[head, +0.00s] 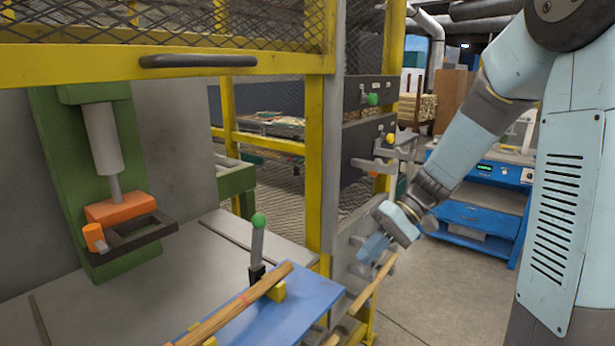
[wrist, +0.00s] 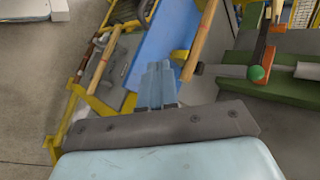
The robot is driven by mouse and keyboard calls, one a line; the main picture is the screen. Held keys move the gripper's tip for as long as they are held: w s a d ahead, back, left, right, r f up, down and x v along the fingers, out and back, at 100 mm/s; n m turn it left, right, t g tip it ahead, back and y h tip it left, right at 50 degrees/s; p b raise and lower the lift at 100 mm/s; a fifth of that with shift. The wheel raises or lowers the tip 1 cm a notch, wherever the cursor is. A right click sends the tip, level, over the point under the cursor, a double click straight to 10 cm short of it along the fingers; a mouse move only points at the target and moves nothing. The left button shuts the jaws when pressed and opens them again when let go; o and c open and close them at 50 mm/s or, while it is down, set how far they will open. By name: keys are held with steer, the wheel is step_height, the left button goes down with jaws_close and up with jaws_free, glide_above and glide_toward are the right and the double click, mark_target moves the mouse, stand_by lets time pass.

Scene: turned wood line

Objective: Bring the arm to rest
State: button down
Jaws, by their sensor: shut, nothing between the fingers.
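My gripper (head: 374,250) hangs in front of the grey post of the yellow frame, right of the blue plate (head: 322,297) in the head view. It is shut with nothing between its fingers and points down and to the left. In the wrist view my gripper (wrist: 158,70) shows its two light blue fingers side by side, over the edge of the blue plate (wrist: 160,40). My arm comes down from the upper right, bent at the elbow. A turned wooden rod (head: 235,308) lies on the blue plate, apart from my gripper; it also shows in the wrist view (wrist: 198,42).
A lever with a green knob (head: 259,221) stands beside the rod. A green press with an orange block (head: 120,207) is at left. The yellow frame (head: 322,150) and its raised mesh guard are close. Another wooden rod (head: 374,284) is below my gripper. A blue cabinet (head: 477,204) stands behind; grey floor is clear.

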steer(key=s+d+r+m+t+h, duration=0.2)
steer(key=s+d+r+t+h, duration=0.7)
steer(key=s+r, duration=0.3)
steer(key=shift+s+d+m, duration=0.3)
steer(key=shift+s+d, duration=0.35)
steer(key=shift+d, duration=0.1)
